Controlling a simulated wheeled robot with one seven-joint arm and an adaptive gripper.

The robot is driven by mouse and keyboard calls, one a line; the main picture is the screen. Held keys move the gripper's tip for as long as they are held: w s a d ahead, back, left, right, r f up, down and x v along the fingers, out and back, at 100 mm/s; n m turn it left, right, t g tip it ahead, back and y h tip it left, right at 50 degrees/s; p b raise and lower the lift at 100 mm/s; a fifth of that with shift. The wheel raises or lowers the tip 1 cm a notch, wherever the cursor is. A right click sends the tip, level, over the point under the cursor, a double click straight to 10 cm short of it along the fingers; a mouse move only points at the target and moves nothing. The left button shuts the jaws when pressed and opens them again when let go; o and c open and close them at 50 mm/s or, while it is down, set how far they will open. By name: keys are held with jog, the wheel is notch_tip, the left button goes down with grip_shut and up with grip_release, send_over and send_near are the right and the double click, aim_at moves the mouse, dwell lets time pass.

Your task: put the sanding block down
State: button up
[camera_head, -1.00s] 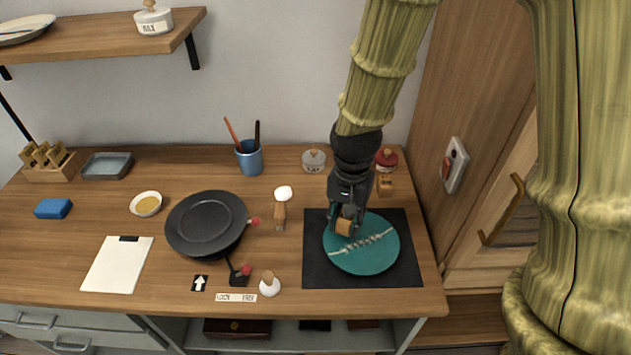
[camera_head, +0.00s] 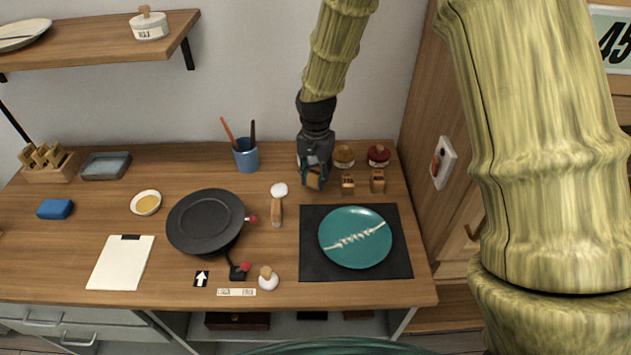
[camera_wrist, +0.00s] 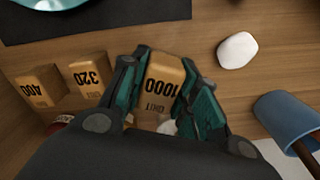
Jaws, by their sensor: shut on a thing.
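The sanding block (camera_wrist: 165,82) is a small tan block marked "1000 GRIT" in the wrist view. My gripper (camera_wrist: 160,80) is shut on it, with a teal finger on each side. In the head view my gripper (camera_head: 314,172) holds the block (camera_head: 314,181) at the back of the bench, left of two similar blocks, marked 320 (camera_wrist: 91,77) and 400 (camera_wrist: 40,88) in the wrist view. I cannot tell whether the held block touches the bench top.
A teal plate (camera_head: 342,256) with a pale seam lies on a black mat (camera_head: 310,262) at front right. Lidded jars (camera_head: 378,155) stand behind the blocks. A blue cup (camera_head: 246,158) with tools and a white rounded piece (camera_head: 279,189) are to the left.

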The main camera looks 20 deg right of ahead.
aim_at(315, 184)
jog(key=shift+f+p, duration=0.55)
jog(key=shift+f, duration=1.15)
jog(key=shift+f, duration=0.2)
jog(key=o, duration=0.9)
jog(key=shift+r, duration=0.15)
jog(key=shift+r+b, duration=1.35)
jog(key=shift+r, duration=4.7)
